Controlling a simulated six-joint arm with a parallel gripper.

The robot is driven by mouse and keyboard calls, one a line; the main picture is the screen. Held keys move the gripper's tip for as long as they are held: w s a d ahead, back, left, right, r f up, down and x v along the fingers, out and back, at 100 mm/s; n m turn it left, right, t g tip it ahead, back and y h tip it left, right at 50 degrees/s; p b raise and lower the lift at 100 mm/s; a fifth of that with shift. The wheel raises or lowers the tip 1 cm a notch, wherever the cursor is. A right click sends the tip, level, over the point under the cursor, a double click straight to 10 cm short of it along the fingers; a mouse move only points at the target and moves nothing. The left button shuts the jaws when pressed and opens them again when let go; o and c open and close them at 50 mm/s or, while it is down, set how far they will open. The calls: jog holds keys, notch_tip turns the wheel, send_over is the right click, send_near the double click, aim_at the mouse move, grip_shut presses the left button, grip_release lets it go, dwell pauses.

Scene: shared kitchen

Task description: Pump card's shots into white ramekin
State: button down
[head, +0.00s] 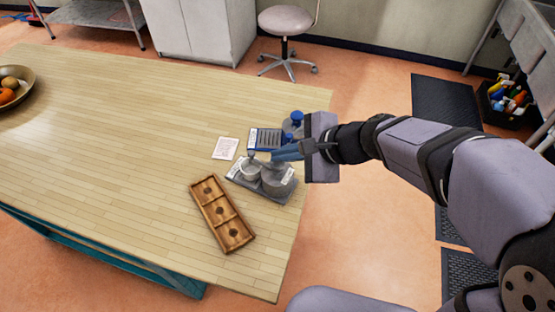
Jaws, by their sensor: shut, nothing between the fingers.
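A small white card (226,148) lies flat on the wooden table; its print is too small to read.
A wooden holder (222,214) with three recesses lies in front. A bowl of fruit (16,86) sits far left. The table's middle is clear; its right edge is close.

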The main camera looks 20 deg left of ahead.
aim_at(282, 164)
jog(key=shift+f+b, duration=0.8)
jog(key=shift+f, duration=0.1)
dwell(0.7)
jog(key=shift+r, duration=0.15)
jog(key=shift+r+p, duration=1.45)
jog(key=shift+r, duration=0.1)
jog(key=shift+r, duration=0.1)
notch_tip(282, 164, up, 6)
jog(key=p, duration=0.5)
dwell(0.3)
